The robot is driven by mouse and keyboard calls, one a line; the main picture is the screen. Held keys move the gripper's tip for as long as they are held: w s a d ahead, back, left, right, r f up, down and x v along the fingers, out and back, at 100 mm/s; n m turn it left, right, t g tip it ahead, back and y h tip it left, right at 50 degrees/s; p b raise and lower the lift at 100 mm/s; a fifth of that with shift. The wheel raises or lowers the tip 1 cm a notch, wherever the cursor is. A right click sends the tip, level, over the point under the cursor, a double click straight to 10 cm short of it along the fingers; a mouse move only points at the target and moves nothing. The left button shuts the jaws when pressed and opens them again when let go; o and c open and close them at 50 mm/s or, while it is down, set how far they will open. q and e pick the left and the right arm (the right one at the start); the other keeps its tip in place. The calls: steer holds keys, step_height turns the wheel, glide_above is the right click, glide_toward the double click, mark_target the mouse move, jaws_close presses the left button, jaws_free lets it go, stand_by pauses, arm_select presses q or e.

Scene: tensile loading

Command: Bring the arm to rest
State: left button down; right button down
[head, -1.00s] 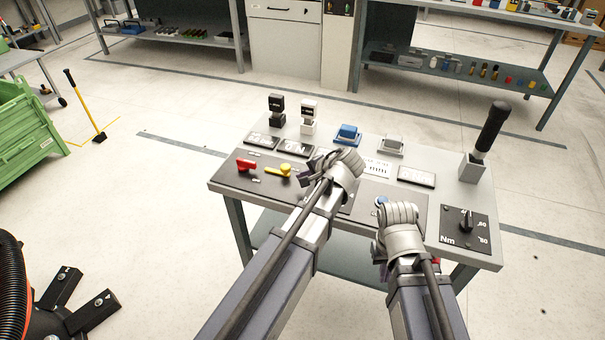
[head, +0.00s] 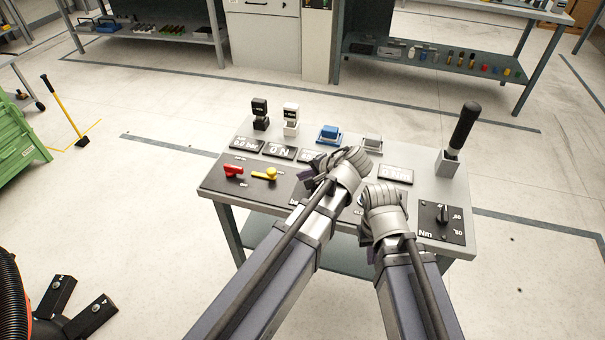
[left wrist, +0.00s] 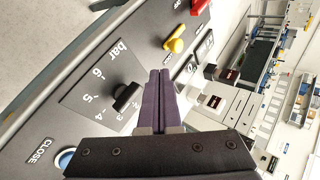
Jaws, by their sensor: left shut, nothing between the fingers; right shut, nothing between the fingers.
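The panel table (head: 225,212) carries a dark control board. My left gripper (head: 313,180), with purple fingers, hovers over the board right of the yellow lever (head: 265,174). In the left wrist view its fingers (left wrist: 163,82) are pressed together, with nothing between them, near the black pressure knob (left wrist: 126,97); whether they touch it I cannot tell. My right gripper (head: 366,205) is at the board's right part, left of the Nm dial (head: 443,215). Its fingers are mostly hidden behind its wrist; it is shut and empty.
A red lever (head: 232,170), two upright switches (head: 260,114), a blue block (head: 328,134) and a tall black-handled lever (head: 463,128) stand on the panel. A blue button (left wrist: 66,158) marked CLOSE shows in the left wrist view.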

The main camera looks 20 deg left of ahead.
stand_by(0.3)
arm_select(q)
steer(key=s+a+f+n+g+h, duration=0.1)
steer(key=s+f+n+g+h, duration=0.1)
steer(key=s+f+n+h, duration=0.3)
steer(key=s+f+n+g+h, duration=0.1)
steer(key=s+g+h, duration=0.15)
steer(key=s, duration=0.35)
steer(key=s+d+r+m+p, duration=0.2)
steer(key=s+d+p, duration=0.1)
steer(key=d, duration=0.2)
steer(key=s+d+r+m+p, duration=0.2)
steer(key=s+d+r+p, duration=0.1)
steer(key=d, duration=0.3)
steer(key=shift+r+y, duration=0.25)
steer(key=shift+y, duration=0.2)
steer(key=shift+s, duration=0.1)
